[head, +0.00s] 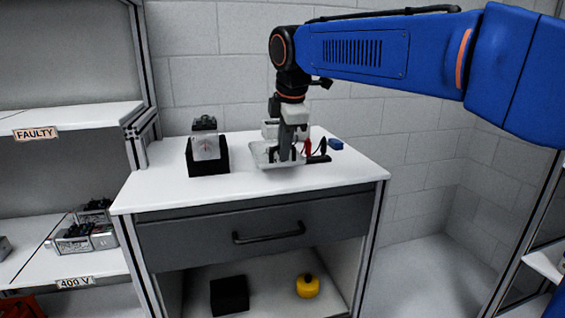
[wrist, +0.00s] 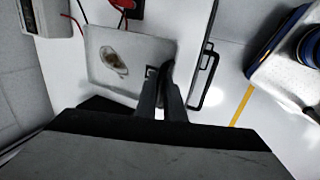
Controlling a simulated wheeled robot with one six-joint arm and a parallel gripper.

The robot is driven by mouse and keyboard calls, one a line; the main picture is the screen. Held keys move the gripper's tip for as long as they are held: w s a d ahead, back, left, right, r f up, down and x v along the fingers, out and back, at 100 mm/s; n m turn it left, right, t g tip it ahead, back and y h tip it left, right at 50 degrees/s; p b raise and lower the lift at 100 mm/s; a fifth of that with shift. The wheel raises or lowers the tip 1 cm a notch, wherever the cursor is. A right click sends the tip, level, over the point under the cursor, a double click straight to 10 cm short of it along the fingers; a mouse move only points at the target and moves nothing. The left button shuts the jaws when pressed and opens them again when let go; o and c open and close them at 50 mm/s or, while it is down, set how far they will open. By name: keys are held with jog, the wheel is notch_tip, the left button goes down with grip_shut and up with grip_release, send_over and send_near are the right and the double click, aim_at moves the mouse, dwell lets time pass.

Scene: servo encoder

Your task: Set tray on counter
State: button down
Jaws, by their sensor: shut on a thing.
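The tray (head: 262,157) is a shallow pale grey tray over the white counter (head: 165,187), right of its middle. It also shows in the wrist view (wrist: 140,46), with a small brownish item (wrist: 113,61) in it. My gripper (head: 287,158) points down and is shut on the tray's edge; in the wrist view its fingers (wrist: 167,90) meet at the tray's right side. The tray looks level and low, at or just above the counter top; I cannot tell whether it touches.
Red and black leads (head: 308,147) and a blue item (head: 336,144) lie to the right. A white box (head: 270,130) stands behind. The counter's front left is clear, above a drawer handle (head: 268,234).

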aim_at(283, 165)
notch_tip(283, 165, down, 4)
jog(key=shift+f, duration=0.1)
jog(key=c, duration=1.9)
grip_release()
jog(key=shift+o, duration=0.2)
jog(key=v, duration=1.2)
jog(key=shift+s+d, duration=0.1)
jog(key=shift+d, duration=0.05)
